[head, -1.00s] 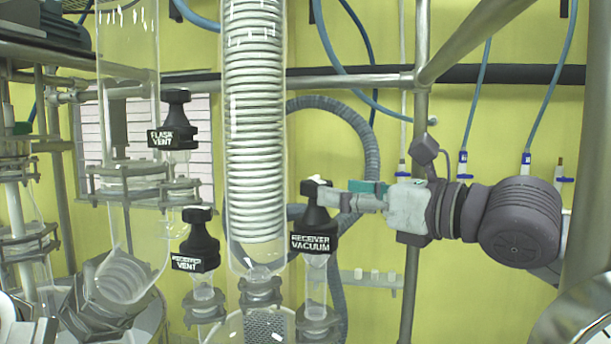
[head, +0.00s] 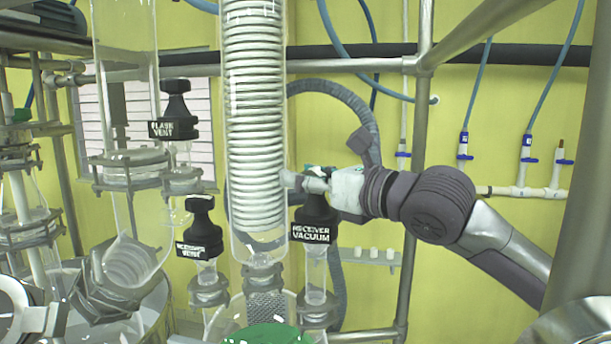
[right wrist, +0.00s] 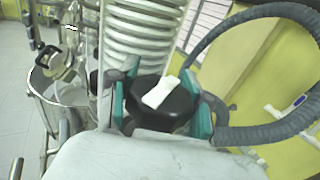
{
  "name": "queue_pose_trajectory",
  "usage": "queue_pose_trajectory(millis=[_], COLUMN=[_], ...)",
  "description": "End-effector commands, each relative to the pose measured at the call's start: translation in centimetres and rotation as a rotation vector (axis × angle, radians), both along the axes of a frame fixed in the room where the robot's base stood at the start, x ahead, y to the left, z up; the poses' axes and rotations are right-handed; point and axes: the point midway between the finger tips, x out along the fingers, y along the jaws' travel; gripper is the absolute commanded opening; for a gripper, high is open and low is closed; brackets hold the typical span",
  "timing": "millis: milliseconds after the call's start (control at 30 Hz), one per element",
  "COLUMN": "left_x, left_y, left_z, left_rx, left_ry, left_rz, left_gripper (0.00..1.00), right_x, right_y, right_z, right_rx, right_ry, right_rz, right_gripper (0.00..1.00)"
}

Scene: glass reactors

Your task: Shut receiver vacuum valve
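The receiver vacuum valve has a black knob and collar labelled "RECEIVER VACUUM" (head: 313,232), upright on a glass neck right of the coil condenser. My right gripper (head: 305,182) comes in from the right at the knob's top and hides part of it. In the right wrist view, the black knob (right wrist: 160,112) with a white mark on top sits between the two teal-padded fingers (right wrist: 162,105). The knob nearly fills the gap. I cannot tell whether both pads press on it. My left gripper is not in view.
The flask vent valve (head: 174,115) and receiver vent valve (head: 200,230) stand to the left. The coil condenser (head: 255,120) is close beside my right fingertips. A grey corrugated hose (head: 365,130) loops behind. Metal frame bars (head: 420,100) stand behind my right arm.

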Motion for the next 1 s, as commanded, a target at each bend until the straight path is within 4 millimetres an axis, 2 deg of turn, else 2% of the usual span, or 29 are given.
queue_pose_trajectory(millis=[33,133,267,667,1000], left_x=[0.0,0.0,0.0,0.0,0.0], left_y=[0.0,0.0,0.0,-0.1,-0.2], left_z=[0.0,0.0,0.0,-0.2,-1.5], left_rx=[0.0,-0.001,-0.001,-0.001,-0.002], left_ry=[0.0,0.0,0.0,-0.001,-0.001], left_rz=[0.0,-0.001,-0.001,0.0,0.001], left_gripper=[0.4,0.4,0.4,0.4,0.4], right_x=[0.0,0.0,0.0,0.0,0.3], right_y=[0.0,0.0,0.0,0.0,-0.2], right_z=[0.0,0.0,0.0,-0.2,-0.5], right_rx=[0.0,0.0,0.0,-0.007,-0.011], right_ry=[0.0,0.0,0.0,0.004,0.001], right_rz=[-0.001,-0.001,-0.001,-0.028,-0.232], right_gripper=[0.28,0.13,0.09,0.09,0.09])
